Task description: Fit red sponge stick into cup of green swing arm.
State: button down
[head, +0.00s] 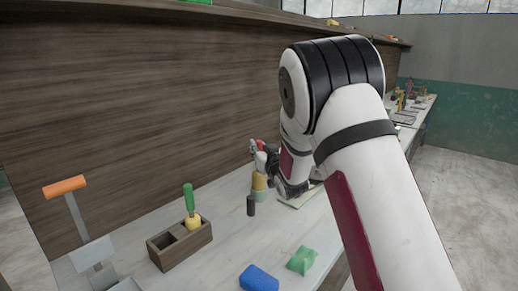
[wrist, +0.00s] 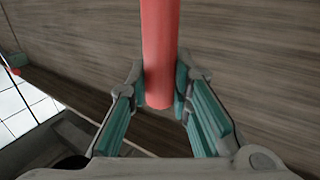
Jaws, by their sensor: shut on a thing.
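The red sponge stick (wrist: 160,50) shows in the wrist view as a smooth red rod between my gripper's teal-padded fingers (wrist: 160,95). Its blunt end sits between the pads and the rest runs out of the top of the view. In the head view my gripper (head: 262,155) is small, partly behind my arm, with a bit of red at it. A yellowish piece (head: 259,182) with a greenish lower part is just below it; I cannot tell whether it is the stick's sponge or another thing. I cannot make out the green swing arm or its cup for certain.
A wooden holder (head: 176,249) bears a green-handled stick with a yellow sponge (head: 191,207). A dark cylinder (head: 251,205), blue block (head: 258,279) and green block (head: 302,260) stand on the pale bench. An orange-handled tool (head: 66,187) is at left. A wooden panel (head: 130,110) rises behind.

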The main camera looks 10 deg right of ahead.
jog(key=shift+f, duration=0.15)
jog(key=c, duration=1.4)
grip_release()
jog(key=shift+c, duration=0.2)
